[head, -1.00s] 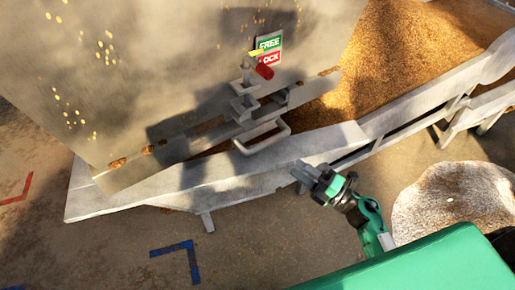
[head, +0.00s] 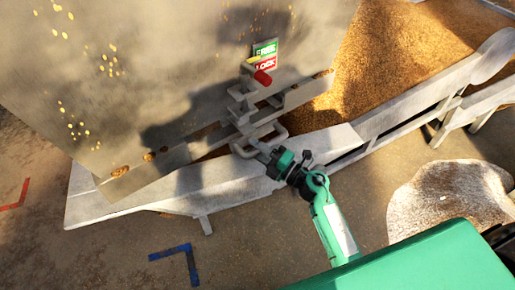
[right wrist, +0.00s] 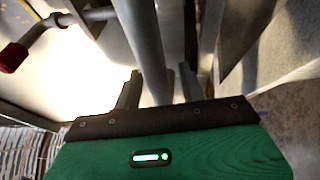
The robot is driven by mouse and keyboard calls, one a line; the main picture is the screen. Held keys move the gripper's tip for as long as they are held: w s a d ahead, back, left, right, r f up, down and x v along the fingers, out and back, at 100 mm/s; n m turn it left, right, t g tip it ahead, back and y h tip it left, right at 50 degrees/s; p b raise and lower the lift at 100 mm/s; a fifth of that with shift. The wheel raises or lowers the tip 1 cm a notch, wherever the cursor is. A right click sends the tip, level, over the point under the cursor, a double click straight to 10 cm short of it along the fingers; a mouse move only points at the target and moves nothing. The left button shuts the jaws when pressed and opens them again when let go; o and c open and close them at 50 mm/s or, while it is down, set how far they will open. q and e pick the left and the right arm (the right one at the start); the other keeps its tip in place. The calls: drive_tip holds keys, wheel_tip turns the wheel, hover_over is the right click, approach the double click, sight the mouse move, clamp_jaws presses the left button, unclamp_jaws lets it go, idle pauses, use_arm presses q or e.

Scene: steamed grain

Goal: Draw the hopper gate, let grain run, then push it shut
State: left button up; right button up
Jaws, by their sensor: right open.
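The grey hopper (head: 190,70) fills the upper left of the head view, with its gate plate (head: 190,150) along the lower edge. A U-shaped pull handle (head: 274,141) sticks out from the gate. The latch lever has a red knob (head: 262,78), also in the right wrist view (right wrist: 12,58), beside a green FREE and red LOCK sign (head: 264,54). My right gripper (head: 258,147) is open at the handle. In the right wrist view a grey bar (right wrist: 143,45) runs down between the fingers (right wrist: 160,90); contact is unclear. My left gripper is out of view.
A pale trough (head: 400,122) runs below the hopper to the upper right, with brown grain (head: 410,50) heaped in it. A round grain-coloured surface (head: 445,200) lies at the lower right. Blue (head: 178,250) and red (head: 15,197) corner marks are on open floor.

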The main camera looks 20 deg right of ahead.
clamp_jaws()
drive_tip(key=shift+s+d+f, duration=0.1)
drive_tip(key=shift+s+d, duration=0.05)
drive_tip(key=shift+s, duration=0.25)
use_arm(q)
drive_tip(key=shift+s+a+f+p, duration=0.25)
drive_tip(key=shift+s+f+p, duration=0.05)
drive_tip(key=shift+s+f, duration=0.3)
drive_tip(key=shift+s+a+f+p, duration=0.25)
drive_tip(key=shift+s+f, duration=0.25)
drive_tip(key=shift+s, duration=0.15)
use_arm(e)
drive_tip(key=s+d, duration=0.1)
drive_tip(key=s, duration=0.5)
drive_tip(key=shift+d, duration=0.3)
drive_tip(key=shift+s, duration=0.1)
unclamp_jaws()
